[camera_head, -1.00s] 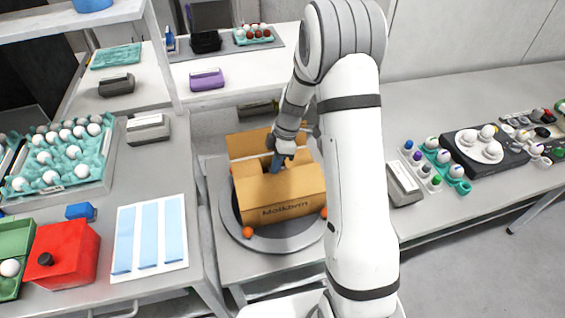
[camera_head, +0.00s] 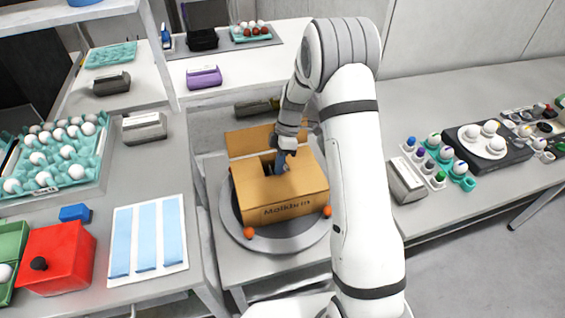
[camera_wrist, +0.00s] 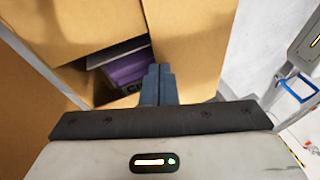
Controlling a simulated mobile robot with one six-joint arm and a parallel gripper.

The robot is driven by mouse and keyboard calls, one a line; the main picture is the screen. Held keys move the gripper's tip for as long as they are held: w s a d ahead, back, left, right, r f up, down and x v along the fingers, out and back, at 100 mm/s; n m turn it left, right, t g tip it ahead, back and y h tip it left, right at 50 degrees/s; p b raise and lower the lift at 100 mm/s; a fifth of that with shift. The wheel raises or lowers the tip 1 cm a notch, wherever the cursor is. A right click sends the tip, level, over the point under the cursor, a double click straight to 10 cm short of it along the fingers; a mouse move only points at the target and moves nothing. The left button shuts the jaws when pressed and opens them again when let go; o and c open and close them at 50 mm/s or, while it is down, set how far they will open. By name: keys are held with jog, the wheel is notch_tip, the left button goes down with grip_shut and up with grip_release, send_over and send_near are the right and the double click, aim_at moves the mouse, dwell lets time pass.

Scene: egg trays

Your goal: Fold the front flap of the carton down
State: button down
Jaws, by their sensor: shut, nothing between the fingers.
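The cardboard carton (camera_head: 285,210) sits on a round grey turntable, its printed face toward the head camera. Its front flap (camera_head: 262,187) lies nearly flat inward over the top. A back flap (camera_head: 250,141) stands up behind. A dark gap remains between them. My gripper (camera_head: 281,168) is shut and empty, its blue fingers at the flap's inner edge; exact contact is unclear. In the wrist view, the shut fingers (camera_wrist: 158,70) point at the gap, with cardboard panels (camera_wrist: 185,45) around it and a purple item (camera_wrist: 130,68) inside.
The turntable (camera_head: 240,225) carries orange balls (camera_head: 249,233) near its rim. A side table at left holds a red box (camera_head: 60,262) and blue strips on a white sheet (camera_head: 117,215). A grey device (camera_head: 405,178) stands right of my arm.

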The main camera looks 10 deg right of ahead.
jog(key=shift+r, duration=0.1)
jog(key=a+v, duration=0.1)
jog(key=v, duration=1.3)
jog(key=shift+s+r, duration=0.25)
jog(key=shift+r, duration=0.4)
